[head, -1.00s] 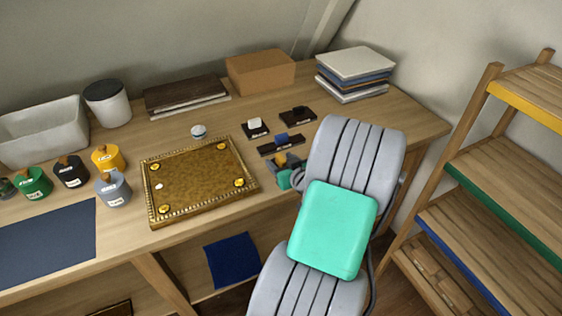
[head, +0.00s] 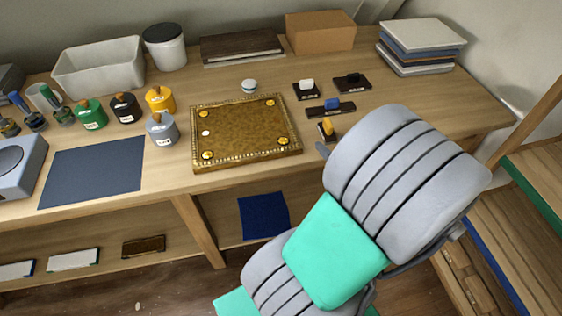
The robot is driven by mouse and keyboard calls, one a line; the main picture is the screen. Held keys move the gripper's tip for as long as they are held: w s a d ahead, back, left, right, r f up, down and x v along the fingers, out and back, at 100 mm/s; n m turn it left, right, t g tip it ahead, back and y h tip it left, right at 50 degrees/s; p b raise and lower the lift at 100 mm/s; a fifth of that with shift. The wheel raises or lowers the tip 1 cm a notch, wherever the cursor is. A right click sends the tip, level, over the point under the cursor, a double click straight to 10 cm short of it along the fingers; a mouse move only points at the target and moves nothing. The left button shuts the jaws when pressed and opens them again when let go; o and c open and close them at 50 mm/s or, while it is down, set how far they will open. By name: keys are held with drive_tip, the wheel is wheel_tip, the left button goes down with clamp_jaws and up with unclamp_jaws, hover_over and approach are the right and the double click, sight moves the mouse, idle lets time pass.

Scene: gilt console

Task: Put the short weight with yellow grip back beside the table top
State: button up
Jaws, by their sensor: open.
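The short weight with the yellow grip (head: 327,130) stands on the bench on a small dark base, just right of the gilt table top (head: 245,153) and apart from it. My gripper is not in view; only grey and teal parts of my arm show at the lower right. The bench in front of and right of the yellow-grip weight is partly covered by my arm.
Behind the yellow-grip weight are a blue-grip weight (head: 331,107), a white-grip weight (head: 307,92) and a black one (head: 352,82). A small white round item (head: 249,86) stands behind the table top. Pots, including a grey one (head: 162,130), and a dark mat (head: 92,170) are left.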

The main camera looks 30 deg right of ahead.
drive_tip(key=w+a+n+g+y, duration=0.1)
drive_tip(key=a, duration=0.2)
drive_tip(key=w+a+f+g+y, duration=0.1)
drive_tip(key=a, duration=0.1)
drive_tip(key=w+a+f+n+g+y, duration=0.1)
drive_tip(key=a, duration=0.2)
drive_tip(key=shift+w+a+n+y, duration=0.25)
drive_tip(key=shift+a+n+y, duration=0.05)
drive_tip(key=s+a+r+g, duration=0.2)
drive_tip(key=a+r+g, duration=0.1)
drive_tip(key=a, duration=0.5)
drive_tip(key=s+a+r+g+h, duration=0.1)
drive_tip(key=s+a+r+g, duration=0.2)
drive_tip(key=a, duration=0.6)
drive_tip(key=shift+g, duration=0.4)
drive_tip(key=shift+c, duration=0.3)
